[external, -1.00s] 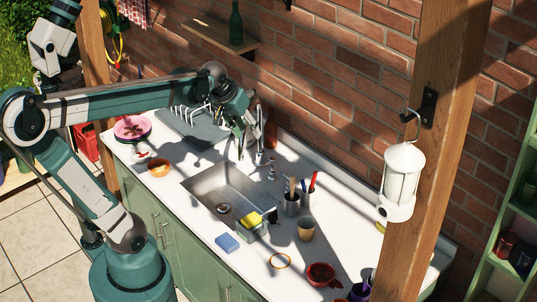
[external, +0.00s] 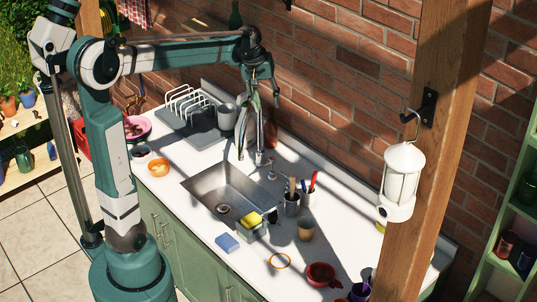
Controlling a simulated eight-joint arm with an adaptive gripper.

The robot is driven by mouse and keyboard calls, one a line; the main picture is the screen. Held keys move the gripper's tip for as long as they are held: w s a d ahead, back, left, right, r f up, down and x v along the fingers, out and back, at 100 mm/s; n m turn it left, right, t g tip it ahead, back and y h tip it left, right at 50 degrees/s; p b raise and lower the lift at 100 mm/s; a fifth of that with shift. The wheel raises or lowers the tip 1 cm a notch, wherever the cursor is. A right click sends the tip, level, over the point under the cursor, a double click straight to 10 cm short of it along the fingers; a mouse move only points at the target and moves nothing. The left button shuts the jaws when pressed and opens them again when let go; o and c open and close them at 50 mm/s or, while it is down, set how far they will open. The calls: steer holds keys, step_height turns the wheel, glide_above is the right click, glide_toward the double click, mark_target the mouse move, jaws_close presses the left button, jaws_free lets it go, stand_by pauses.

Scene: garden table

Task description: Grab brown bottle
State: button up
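A reddish-brown bottle (external: 271,134) stands at the back of the white counter, by the brick wall and behind the tap. It is small in the view, and its upper part is partly covered by my gripper. My gripper (external: 262,104) hangs pointing down above the back of the counter, over the tap. Its fingers appear spread apart with nothing between them. How far it is from the bottle in depth is hard to tell.
The curved metal tap (external: 259,150) rises beside the sink (external: 226,186), just in front of the bottle. A dish rack (external: 189,105) and a grey cup (external: 227,117) are to the left. Cups with utensils (external: 291,204) stand to the right. A green bottle (external: 235,15) is on the wall shelf.

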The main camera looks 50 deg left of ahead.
steer(key=w+a+f+n+g, duration=0.2)
steer(key=w+a+f+n, duration=0.3)
steer(key=w+a, duration=0.6)
steer(key=n+g+h, duration=0.1)
steer(key=n, duration=0.1)
glide_above(271, 109)
step_height(271, 109, down, 12)
steer(key=shift+a+r, duration=0.15)
steer(key=shift+r, duration=0.1)
steer(key=shift+w+a+f, duration=0.2)
steer(key=shift+a+f, duration=0.1)
steer(key=shift+f, duration=0.1)
steer(key=shift+d+f+p, duration=0.15)
steer(key=shift+f+p, duration=0.2)
steer(key=shift+f, duration=0.95)
steer(key=shift+s+d+f+p, duration=0.1)
steer(key=shift+d+f+p, duration=0.05)
steer(key=shift+f, duration=1.15)
steer(key=shift+s+d+f+p, duration=0.1)
steer(key=shift+f+p, duration=0.05)
steer(key=shift+f, duration=1.15)
